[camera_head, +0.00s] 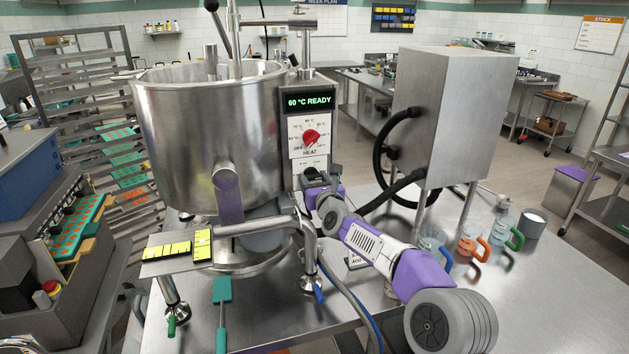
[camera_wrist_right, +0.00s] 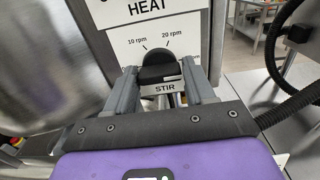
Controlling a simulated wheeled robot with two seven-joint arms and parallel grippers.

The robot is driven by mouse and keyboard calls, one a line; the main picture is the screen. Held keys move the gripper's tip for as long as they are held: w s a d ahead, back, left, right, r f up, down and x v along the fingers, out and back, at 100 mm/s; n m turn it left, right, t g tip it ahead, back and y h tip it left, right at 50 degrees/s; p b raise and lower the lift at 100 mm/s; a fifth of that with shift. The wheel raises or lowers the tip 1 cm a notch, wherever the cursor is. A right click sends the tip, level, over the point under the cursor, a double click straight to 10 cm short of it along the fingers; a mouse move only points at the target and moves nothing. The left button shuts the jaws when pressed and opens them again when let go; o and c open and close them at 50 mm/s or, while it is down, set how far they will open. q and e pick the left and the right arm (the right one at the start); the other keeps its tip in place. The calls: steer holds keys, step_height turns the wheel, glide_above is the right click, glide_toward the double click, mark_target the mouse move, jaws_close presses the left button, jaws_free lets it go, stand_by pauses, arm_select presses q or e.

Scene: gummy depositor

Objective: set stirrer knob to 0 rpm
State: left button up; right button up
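The black stirrer knob (camera_wrist_right: 160,68) is in the right wrist view, on a white panel. Marks for 10 rpm and 20 rpm show above it, and a STIR label (camera_wrist_right: 165,88) below it. The 0 rpm mark is not visible, and I cannot read the knob's pointer. My right gripper (camera_wrist_right: 160,76) has one finger on each side of the knob. The knob nearly fills the gap, and I cannot tell if the fingers press on it. My left gripper is not in view.
The red heat knob (camera_head: 311,137) is just above, under a display (camera_head: 308,101) reading 60 °C READY. A steel kettle (camera_head: 195,140) stands left of the panel. A steel cabinet (camera_head: 460,110) with black hoses is to the right. Jugs (camera_head: 500,235) stand on the table at right.

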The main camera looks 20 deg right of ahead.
steer(key=c, duration=0.6)
